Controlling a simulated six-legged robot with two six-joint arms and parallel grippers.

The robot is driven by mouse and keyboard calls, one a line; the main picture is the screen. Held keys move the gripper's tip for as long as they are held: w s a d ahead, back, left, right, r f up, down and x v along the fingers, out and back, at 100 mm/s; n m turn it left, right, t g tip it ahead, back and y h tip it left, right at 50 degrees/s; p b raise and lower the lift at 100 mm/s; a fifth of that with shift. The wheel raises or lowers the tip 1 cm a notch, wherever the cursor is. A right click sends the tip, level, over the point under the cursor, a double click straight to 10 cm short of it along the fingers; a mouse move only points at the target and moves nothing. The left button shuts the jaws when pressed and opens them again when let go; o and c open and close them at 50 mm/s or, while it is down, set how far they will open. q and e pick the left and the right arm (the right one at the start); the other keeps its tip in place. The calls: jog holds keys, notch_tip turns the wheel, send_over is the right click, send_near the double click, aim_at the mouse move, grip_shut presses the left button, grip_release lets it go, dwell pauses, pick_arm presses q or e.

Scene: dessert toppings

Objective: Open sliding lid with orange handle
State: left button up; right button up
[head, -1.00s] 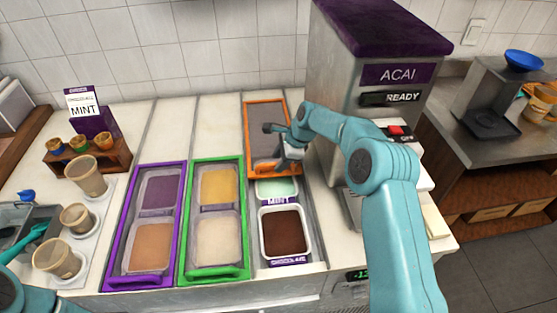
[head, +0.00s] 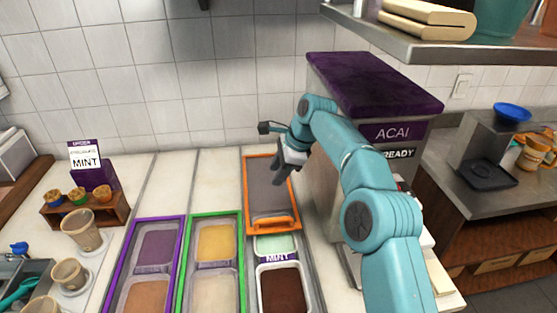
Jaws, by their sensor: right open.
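The sliding lid with an orange frame (head: 249,208) lies at the back of the third freezer column. Its orange handle (head: 270,223) is at its near edge. In front of the lid the mint tub (head: 275,243) and the chocolate tub (head: 283,288) stand uncovered. My right gripper (head: 280,179) is open above the back part of the lid, apart from the handle. Its fingers point down and partly hide the lid. My left gripper is outside the view.
Purple-framed (head: 179,240) and green-framed (head: 239,240) lids cover the columns to the left. The acai machine (head: 340,90) stands close on the right. A shelf (head: 440,45) hangs at upper right.

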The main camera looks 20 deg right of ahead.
jog(key=shift+r+p, duration=0.35)
jog(key=shift+r, duration=0.85)
jog(key=shift+c, duration=0.2)
